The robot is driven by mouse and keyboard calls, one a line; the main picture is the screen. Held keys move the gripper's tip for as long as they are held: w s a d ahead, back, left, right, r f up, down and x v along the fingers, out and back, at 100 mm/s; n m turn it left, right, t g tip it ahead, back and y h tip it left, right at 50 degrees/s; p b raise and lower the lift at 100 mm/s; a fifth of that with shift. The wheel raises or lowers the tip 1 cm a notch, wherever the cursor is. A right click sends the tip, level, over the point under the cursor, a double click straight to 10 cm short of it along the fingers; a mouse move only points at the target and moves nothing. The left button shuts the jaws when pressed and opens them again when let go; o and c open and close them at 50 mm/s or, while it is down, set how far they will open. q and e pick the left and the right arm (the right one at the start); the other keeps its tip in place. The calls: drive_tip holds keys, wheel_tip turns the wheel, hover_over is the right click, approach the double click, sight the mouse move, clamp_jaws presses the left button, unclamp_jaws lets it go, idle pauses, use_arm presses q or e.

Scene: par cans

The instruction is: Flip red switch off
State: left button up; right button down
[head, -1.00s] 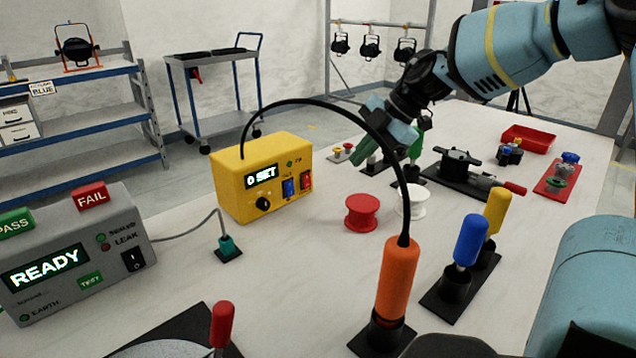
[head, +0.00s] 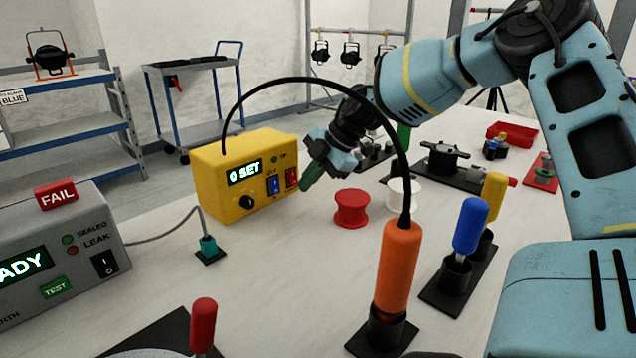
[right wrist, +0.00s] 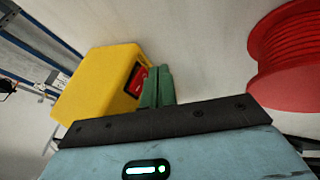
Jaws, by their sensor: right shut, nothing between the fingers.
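The red switch (head: 292,177) is on the right of the front panel of the yellow box (head: 225,200), beside a blue switch (head: 274,185). The box's display reads "0 SET". My right gripper (head: 307,184) is shut and empty, its green fingertips just right of the red switch. In the right wrist view the red switch (right wrist: 138,79) shows on the yellow box (right wrist: 95,85), next to the shut green fingers (right wrist: 157,80). I cannot tell whether the fingertips touch the switch. My left gripper is not in view.
A red spool (head: 351,208) stands close to the right of my right gripper, with a white spool (head: 402,192) behind. A black cable arches from the yellow box to an orange handle (head: 397,270). A grey READY box (head: 70,250) stands at left.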

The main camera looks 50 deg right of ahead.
drive_tip(key=shift+w, duration=0.35)
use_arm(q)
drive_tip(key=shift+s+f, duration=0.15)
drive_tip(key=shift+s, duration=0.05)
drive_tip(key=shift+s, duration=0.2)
use_arm(e)
drive_tip(key=shift+w+d+f+t, duration=0.1)
drive_tip(key=shift+w+f+t, duration=0.05)
drive_tip(key=shift+w+t, duration=0.15)
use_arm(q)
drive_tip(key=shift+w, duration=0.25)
use_arm(e)
drive_tip(key=shift+r, duration=0.2)
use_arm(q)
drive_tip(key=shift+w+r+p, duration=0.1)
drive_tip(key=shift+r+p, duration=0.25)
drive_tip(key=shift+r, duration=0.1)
use_arm(e)
drive_tip(key=shift+r, duration=0.65)
